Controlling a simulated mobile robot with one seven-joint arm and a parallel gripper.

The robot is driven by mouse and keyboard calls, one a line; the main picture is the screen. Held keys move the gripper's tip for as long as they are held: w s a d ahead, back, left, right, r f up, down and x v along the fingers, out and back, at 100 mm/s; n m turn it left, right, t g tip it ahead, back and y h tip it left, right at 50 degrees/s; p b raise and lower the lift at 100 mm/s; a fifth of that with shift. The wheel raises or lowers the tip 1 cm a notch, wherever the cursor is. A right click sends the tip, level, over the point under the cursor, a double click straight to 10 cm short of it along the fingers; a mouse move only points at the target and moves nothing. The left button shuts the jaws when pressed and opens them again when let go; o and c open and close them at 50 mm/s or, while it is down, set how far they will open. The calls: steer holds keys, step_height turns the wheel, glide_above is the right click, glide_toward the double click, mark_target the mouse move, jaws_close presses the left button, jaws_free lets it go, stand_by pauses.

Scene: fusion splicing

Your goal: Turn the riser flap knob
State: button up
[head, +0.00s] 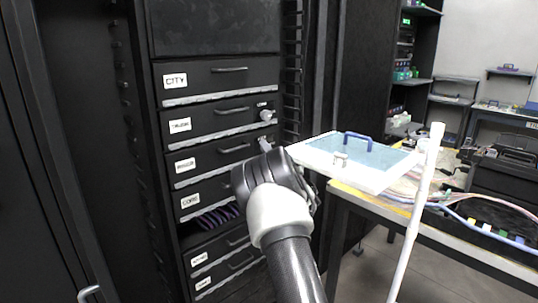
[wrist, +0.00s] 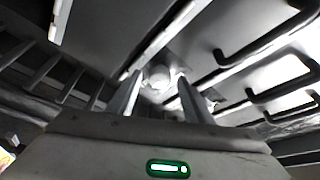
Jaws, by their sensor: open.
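The rack in the head view has labelled dark flaps with bar handles. The third label down, on the riser flap (head: 222,155), is small and hard to read. A pale round knob (head: 266,115) sits at the right end of the flap above it. My gripper (head: 265,144) is just below that knob, at the riser flap's right end, and my wrist partly hides this area. In the wrist view my gripper (wrist: 160,82) is open, with a pale round knob (wrist: 159,76) between its fingertips. I cannot tell whether they touch it.
A white tray with a clear lid and blue handle (head: 357,137) stands on the workbench (head: 440,231) to the right, close to my arm. A white pole (head: 418,210) rises in front of the bench. Purple cables (head: 217,217) show in an open slot low in the rack.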

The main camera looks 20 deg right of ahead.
steer(key=shift+w+r, duration=0.1)
steer(key=shift+w, duration=0.25)
steer(key=c, duration=1.1)
steer(key=shift+o, duration=0.2)
steer(key=shift+d+n, duration=0.1)
steer(key=shift+n, duration=0.3)
steer(key=shift+w+d+n+g+y, duration=0.1)
steer(key=shift+n+g+y, duration=0.25)
steer(key=shift+n+y, duration=2.65)
steer(key=shift+s+d+n+g+y, duration=0.1)
steer(key=shift+n+g+y, duration=0.5)
steer(key=shift+n, duration=4.45)
steer(key=shift+w+d+n+g+y, duration=0.15)
steer(key=shift+n+y, duration=1.95)
steer(key=shift+n, duration=1.95)
